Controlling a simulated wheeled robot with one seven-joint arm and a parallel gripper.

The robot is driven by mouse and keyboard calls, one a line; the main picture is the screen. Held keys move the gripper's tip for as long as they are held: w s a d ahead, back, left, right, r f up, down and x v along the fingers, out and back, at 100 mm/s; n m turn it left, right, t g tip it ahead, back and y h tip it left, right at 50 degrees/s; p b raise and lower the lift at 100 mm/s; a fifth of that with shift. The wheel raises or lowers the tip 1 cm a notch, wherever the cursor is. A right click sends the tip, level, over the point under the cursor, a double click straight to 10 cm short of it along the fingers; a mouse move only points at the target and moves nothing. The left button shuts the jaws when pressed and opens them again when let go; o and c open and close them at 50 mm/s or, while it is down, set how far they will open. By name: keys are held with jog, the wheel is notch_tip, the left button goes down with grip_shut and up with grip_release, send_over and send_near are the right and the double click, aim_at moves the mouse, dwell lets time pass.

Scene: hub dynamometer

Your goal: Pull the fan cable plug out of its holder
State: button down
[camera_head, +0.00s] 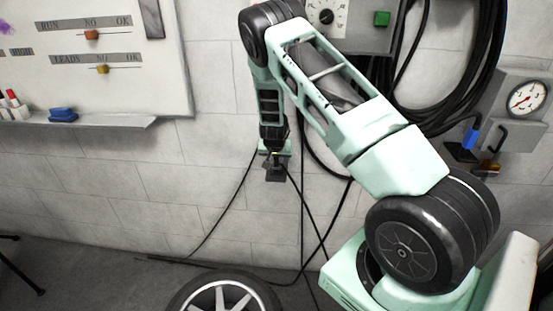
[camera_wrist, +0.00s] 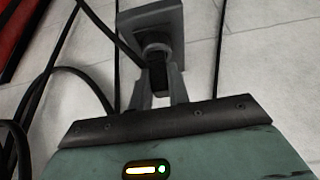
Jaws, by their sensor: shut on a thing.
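The black fan cable plug (camera_wrist: 158,76) is between the two grey fingers of my gripper (camera_wrist: 159,88) in the wrist view. My gripper is shut on it. Just beyond the plug is a dark grey holder (camera_wrist: 172,22) with a square plate and a round collar. The plug lines up with the collar; I cannot tell how deep it sits. In the head view my gripper (camera_head: 273,158) points down in front of the wall, and the small dark holder (camera_head: 275,174) shows just below it. The plug is too small to make out there.
Black cables (camera_head: 228,198) hang on the wall and run to the floor around my gripper. A wheel (camera_head: 225,297) stands below. A whiteboard (camera_head: 90,60) with a shelf is at left. A cable coil (camera_head: 485,70), a gauge (camera_head: 527,98) and a blue-ended connector (camera_head: 470,138) are at right.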

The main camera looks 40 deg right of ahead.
jog(key=shift+r+p, duration=0.4)
jog(key=shift+r, duration=0.35)
dwell(0.3)
jog(key=shift+r+p, duration=1.3)
jog(key=shift+r, duration=0.75)
